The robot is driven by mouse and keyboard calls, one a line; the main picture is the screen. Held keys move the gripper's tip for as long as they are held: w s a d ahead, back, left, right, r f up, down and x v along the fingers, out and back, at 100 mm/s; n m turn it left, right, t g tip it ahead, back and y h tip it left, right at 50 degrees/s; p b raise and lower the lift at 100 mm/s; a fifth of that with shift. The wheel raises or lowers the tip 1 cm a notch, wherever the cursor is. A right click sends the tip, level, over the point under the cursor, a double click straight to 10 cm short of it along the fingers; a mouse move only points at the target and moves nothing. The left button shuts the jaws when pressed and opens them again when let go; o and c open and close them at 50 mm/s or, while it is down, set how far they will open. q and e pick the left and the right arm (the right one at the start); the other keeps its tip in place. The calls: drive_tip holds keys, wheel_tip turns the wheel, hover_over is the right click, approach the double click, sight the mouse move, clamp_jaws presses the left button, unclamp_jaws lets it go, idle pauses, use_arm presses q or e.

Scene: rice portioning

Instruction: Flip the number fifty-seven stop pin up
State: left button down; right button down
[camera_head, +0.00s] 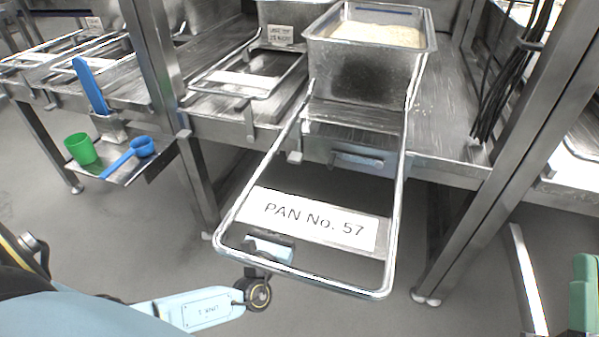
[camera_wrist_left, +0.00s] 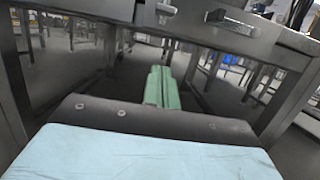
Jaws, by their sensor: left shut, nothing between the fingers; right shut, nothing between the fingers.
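The metal pan (camera_head: 365,78) holding rice stands on the steel counter. A long wire frame with a white "PAN No. 57" label (camera_head: 318,222) reaches from it out over the counter's front edge. A small pale tab (camera_head: 295,157) hangs at the counter edge beside this frame; I cannot tell if it is the stop pin or whether it is up or down. My left gripper (camera_wrist_left: 162,88) has green fingers, shut and empty, pointing toward the underside of the counter. My right gripper (camera_head: 585,290) shows only in part at the right edge, with green fingers shut and empty.
A steel leg (camera_head: 505,160) stands right of the pan, with black cables hanging near it. At left, a small tray (camera_head: 128,172) carries a green cup (camera_head: 80,148) and a blue scoop (camera_head: 140,147). Floor space in front is open.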

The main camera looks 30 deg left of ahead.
sight(297, 150)
use_arm(q)
drive_tip(key=shift+s, duration=0.1)
use_arm(e)
drive_tip(key=shift+s, duration=0.1)
